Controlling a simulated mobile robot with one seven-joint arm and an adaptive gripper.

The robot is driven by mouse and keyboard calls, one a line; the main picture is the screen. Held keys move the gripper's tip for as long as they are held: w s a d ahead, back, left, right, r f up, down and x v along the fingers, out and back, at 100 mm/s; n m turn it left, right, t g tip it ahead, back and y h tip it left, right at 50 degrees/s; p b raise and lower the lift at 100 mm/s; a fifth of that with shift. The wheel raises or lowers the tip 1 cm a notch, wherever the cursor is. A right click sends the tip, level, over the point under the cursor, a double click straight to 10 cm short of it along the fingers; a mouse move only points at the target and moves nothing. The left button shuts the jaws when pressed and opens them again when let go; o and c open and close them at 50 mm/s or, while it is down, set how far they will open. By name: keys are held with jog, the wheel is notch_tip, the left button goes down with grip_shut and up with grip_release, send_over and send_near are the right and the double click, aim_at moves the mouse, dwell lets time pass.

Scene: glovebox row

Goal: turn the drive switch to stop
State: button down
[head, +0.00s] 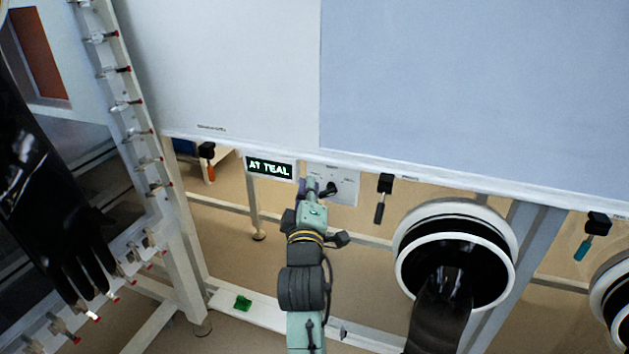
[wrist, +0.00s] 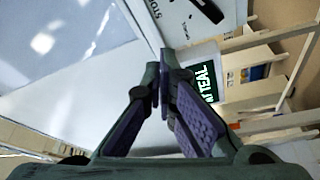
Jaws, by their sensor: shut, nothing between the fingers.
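The drive switch is a black knob (head: 331,190) on a pale plate (head: 347,186) below the white cabinet edge. In the wrist view the knob (wrist: 207,10) is cut off by the top edge, so its full pointing direction is hard to tell. The plate (wrist: 232,12) carries a STOP label at its left and another small label. My gripper (head: 308,187) is shut and empty in front of the plate's left part, left of the knob. In the wrist view the closed fingertips (wrist: 164,72) lie below the knob in the picture, apart from it.
A lit display (head: 269,168) reading AT TEAL sits left of the plate. A black hanging handle (head: 381,197) is to the right, and an orange-tipped one (head: 208,160) to the left. A round glove port (head: 407,219) stands lower right. A black glove (head: 45,190) hangs at far left.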

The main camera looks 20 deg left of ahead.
aim_at(328, 193)
jog(key=s+f+m+t+h+b, duration=0.25)
jog(key=s+m, duration=0.35)
jog(key=m, duration=0.3)
jog(key=a+p+x, duration=0.1)
jog(key=p+x, duration=0.3)
jog(key=x, duration=0.7)
jog(key=shift+s+d+f, duration=0.1)
jog(key=shift+d+f, duration=0.3)
jog(key=shift+f, duration=0.3)
jog(key=shift+s+d+f, duration=0.15)
jog(key=shift+d+f, duration=0.25)
jog(key=shift+f, duration=0.25)
jog(key=shift+s+d+f, duration=0.1)
jog(key=shift+d+f, duration=0.3)
jog(key=shift+f, duration=0.3)
jog(key=shift+n+y+p, duration=0.25)
jog(key=shift+n+p, duration=0.15)
jog(key=shift+p, duration=0.4)
